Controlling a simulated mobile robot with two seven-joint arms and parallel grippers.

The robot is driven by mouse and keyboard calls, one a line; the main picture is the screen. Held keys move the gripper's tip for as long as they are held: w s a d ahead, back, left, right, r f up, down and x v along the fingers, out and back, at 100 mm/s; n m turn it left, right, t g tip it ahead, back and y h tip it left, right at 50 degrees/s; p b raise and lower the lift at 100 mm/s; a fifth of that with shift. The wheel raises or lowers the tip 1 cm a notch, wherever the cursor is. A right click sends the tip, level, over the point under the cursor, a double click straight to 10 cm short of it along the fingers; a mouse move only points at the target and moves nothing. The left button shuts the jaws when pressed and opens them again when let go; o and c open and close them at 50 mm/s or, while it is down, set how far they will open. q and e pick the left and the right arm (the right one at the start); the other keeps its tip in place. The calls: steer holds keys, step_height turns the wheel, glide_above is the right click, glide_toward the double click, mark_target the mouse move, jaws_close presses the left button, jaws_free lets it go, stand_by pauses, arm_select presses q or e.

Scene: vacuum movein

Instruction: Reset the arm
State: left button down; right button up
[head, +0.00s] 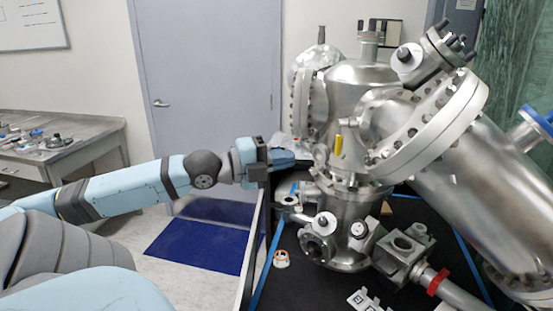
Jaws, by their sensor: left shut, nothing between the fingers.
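My left arm reaches in from the left in the head view. My left gripper (283,157) is at its end, over the left edge of the black bench (300,282). It is shut and holds nothing. The steel vacuum chamber (362,110) stands just right of the gripper. The fingertips are close to its lower flanges, and I cannot tell whether they touch. My right gripper is not in view.
Small loose parts, including a small ring-shaped piece (281,259), lie on the bench's front left. A large steel pipe (470,180) fills the right. A workbench (65,147) with tools stands far left. A grey door (210,80) is behind.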

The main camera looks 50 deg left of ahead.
arm_select(q)
steer(key=shift+s+a, duration=0.3)
steer(key=shift+s, duration=0.35)
steer(key=s+d+f+n+g+y, duration=0.1)
steer(key=s+f+n+g+y, duration=0.35)
steer(key=f, duration=0.85)
steer(key=s+d+f+n+g+y, duration=0.1)
steer(key=s+d+f+n+g, duration=0.15)
steer(key=s+f+n, duration=0.7)
steer(key=s+d+f+n+g, duration=0.1)
steer(key=d+f+n+g, duration=0.2)
steer(key=d+f, duration=0.45)
steer(key=d+f+n+g, duration=0.3)
steer(key=d+f+n, duration=0.1)
steer(key=d, duration=0.6)
steer(key=w+d+f+m+t+h+p, duration=0.1)
steer(key=w+d+t+p, duration=0.4)
steer(key=p, duration=0.5)
step_height(320, 180, down, 3)
steer(key=shift+w+d+r+t+h, duration=0.2)
steer(key=shift+w+d+t+h, duration=0.1)
steer(key=shift+d+t+h, duration=0.65)
